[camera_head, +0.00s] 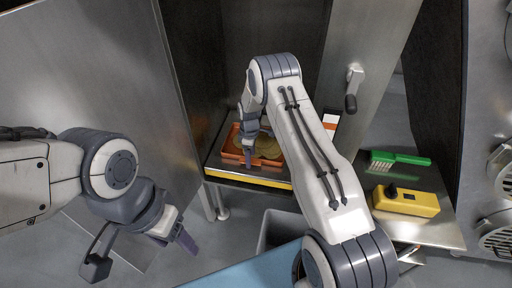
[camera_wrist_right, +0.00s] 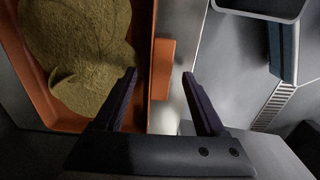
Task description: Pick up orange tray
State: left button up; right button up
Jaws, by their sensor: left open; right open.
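My left gripper (camera_head: 172,238) is open and empty, away from the tray at lower left.
A green brush (camera_head: 400,158) and a yellow box with a black knob (camera_head: 405,200) lie on a metal surface at right. A grey bin (camera_head: 275,232) stands below the shelf. Metal cabinet panels (camera_head: 110,70) flank the shelf on the left and right.

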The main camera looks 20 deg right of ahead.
jog(key=shift+f, duration=0.7)
grip_shut()
jog(key=shift+w+r, duration=0.1)
dwell(0.8)
